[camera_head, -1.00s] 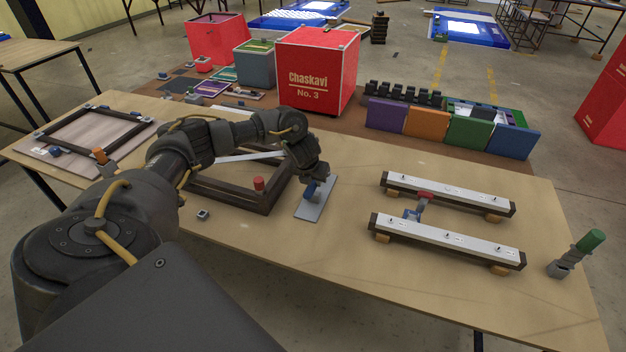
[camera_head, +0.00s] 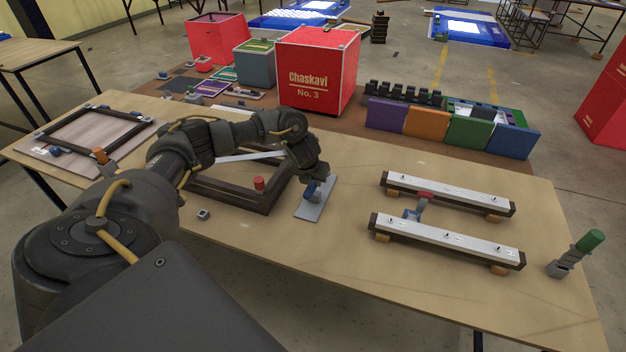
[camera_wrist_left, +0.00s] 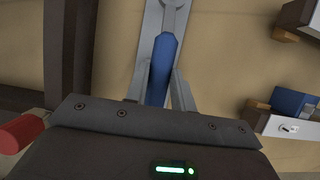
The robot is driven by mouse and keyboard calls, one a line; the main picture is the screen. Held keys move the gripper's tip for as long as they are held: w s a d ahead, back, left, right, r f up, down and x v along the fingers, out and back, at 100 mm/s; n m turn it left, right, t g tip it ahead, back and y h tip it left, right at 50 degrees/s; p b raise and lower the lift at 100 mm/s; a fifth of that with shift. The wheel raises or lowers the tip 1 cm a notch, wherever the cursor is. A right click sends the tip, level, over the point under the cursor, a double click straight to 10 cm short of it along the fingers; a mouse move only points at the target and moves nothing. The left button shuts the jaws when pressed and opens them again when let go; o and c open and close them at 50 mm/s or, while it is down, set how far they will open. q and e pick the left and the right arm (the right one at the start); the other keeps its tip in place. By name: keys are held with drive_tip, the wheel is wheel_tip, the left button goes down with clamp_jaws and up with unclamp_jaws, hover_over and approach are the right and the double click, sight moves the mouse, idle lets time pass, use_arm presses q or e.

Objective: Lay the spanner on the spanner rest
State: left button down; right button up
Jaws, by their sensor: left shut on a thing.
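The spanner (camera_wrist_left: 160,72) has a blue handle and a grey head at the top edge of the left wrist view. My left gripper (camera_wrist_left: 158,95) is shut on its blue handle. In the head view the left gripper (camera_head: 311,187) points down over a flat grey plate (camera_head: 309,212), which looks like the spanner rest. The spanner lines up along this plate. The gripper hides much of the spanner in the head view, and I cannot tell whether the spanner touches the plate. My right gripper is not in view.
A green-handled tool (camera_head: 590,241) stands at the right edge. Bare tabletop lies in front.

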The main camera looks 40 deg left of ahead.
use_arm(q)
drive_tip(key=shift+f, duration=0.15)
drive_tip(key=shift+f+b, duration=1.1)
drive_tip(key=shift+f, duration=0.15)
drive_tip(key=c, duration=1.1)
unclamp_jaws()
drive_tip(key=shift+r, duration=0.1)
drive_tip(key=v, duration=0.9)
drive_tip(key=shift+r+p, duration=0.3)
drive_tip(key=shift+r, duration=0.1)
drive_tip(key=shift+s+d+r, duration=0.15)
drive_tip(key=shift+s+r, duration=0.2)
drive_tip(key=shift+r, duration=0.1)
